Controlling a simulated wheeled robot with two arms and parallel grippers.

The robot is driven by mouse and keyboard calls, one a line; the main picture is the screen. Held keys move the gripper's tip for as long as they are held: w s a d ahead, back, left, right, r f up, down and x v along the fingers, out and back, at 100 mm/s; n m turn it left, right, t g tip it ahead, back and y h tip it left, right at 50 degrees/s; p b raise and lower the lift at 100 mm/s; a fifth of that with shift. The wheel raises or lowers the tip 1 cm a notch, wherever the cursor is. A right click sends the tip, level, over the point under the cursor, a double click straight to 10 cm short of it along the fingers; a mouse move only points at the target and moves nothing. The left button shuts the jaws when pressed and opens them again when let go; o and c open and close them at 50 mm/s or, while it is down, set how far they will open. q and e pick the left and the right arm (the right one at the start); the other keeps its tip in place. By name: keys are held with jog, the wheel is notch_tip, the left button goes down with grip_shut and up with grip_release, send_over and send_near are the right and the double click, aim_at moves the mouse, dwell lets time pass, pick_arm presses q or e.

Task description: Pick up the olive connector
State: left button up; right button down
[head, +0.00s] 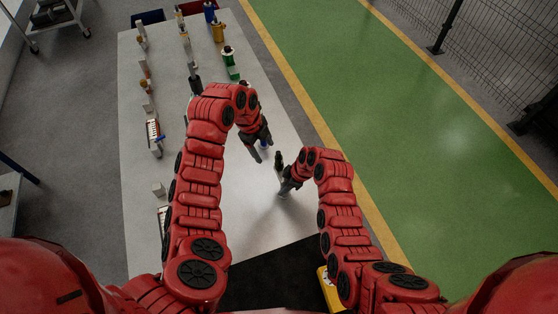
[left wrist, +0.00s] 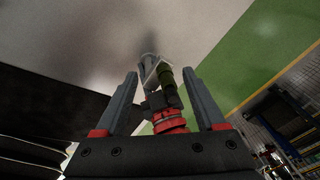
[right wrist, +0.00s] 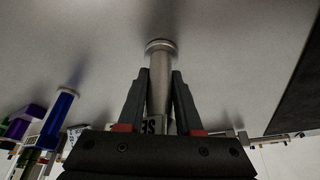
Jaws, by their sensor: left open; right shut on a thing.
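The olive connector (head: 279,160) is held upright in my right gripper (head: 284,184), with its dark olive part uppermost. In the right wrist view my right gripper's fingers close on both sides of a metallic cylinder (right wrist: 160,82) with a flanged end and a partly hidden label. In the left wrist view the olive body (left wrist: 166,77) shows with a pale label and grey end, in front of my right gripper. My left gripper (head: 263,153) is open and empty, and its fingers point towards the connector from a short distance.
A light grey table (head: 255,205) has several parts along its left side and far end, including a green cylinder (head: 230,62) and a gold one (head: 218,33). A blue cylinder (right wrist: 60,112) stands in the right wrist view. The table's near right area is mostly clear.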

aim_at(279, 154)
pick_arm(q)
jog(key=d+r+m+y, duration=0.1)
jog(key=d+r+m, duration=0.1)
jog(key=d+r+m+y, duration=0.1)
jog(key=d+r+m, duration=0.1)
jog(key=r, duration=0.1)
jog(key=shift+s, duration=0.15)
jog(key=shift+s+d+r+m, duration=0.25)
jog(key=shift+s+r+m, duration=0.15)
jog(key=shift+m, duration=0.2)
notch_tip(279, 154, down, 3)
jog(key=shift+f, duration=0.2)
jog(key=shift+d+f, duration=0.15)
jog(key=shift+f, duration=1.65)
jog(key=shift+w+f, duration=0.15)
jog(key=shift+f, duration=1.05)
jog(key=shift+w+f, duration=0.1)
jog(key=shift+f, duration=1.05)
grip_shut()
